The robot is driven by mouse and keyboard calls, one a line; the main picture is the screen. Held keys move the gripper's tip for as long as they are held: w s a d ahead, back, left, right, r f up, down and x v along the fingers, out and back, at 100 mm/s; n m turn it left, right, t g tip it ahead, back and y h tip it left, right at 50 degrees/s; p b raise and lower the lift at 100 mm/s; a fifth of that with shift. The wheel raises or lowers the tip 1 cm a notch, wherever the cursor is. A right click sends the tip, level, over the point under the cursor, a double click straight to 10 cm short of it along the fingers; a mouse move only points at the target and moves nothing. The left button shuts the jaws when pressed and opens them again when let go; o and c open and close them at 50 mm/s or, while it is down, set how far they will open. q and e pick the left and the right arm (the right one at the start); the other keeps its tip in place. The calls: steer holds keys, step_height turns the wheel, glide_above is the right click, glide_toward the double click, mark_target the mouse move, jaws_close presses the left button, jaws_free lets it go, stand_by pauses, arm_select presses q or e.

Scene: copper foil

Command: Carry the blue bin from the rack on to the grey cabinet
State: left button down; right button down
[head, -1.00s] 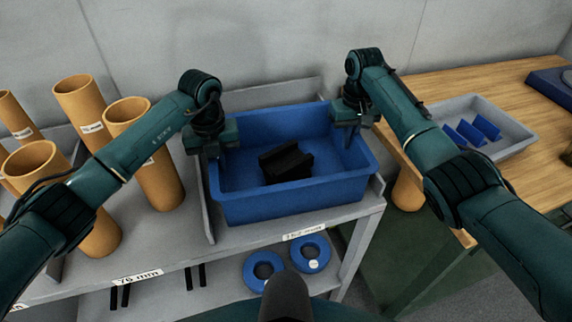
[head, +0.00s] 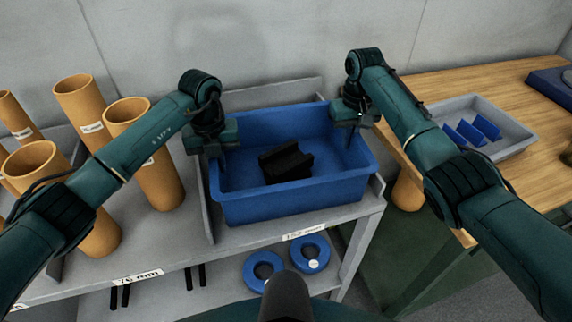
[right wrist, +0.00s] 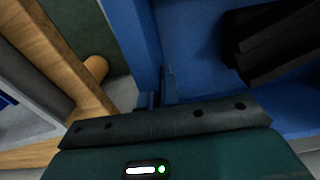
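The blue bin (head: 295,208) sits upright on the upper shelf of the grey rack (head: 255,235), with a black block (head: 286,162) inside it. My left gripper (head: 220,158) is at the bin's left wall, its fingers pointing down and seeming shut on the rim. My right gripper (head: 350,132) is at the right wall. In the right wrist view, its fingers (right wrist: 157,98) lie close on either side of the bin's wall (right wrist: 133,35). The left outer finger is mostly hidden. I cannot make out a grey cabinet in these views.
Orange tubes (head: 140,150) stand left of the bin behind a grey divider. Blue rings (head: 310,254) lie on the lower shelf. A wooden bench (head: 470,85) at the right carries a grey tray (head: 512,150) with blue pieces. The wall is close behind.

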arm_select(q)
steer(key=shift+r, duration=0.2)
arm_select(e)
steer(key=shift+w+r, duration=0.1)
steer(key=shift+r, duration=0.05)
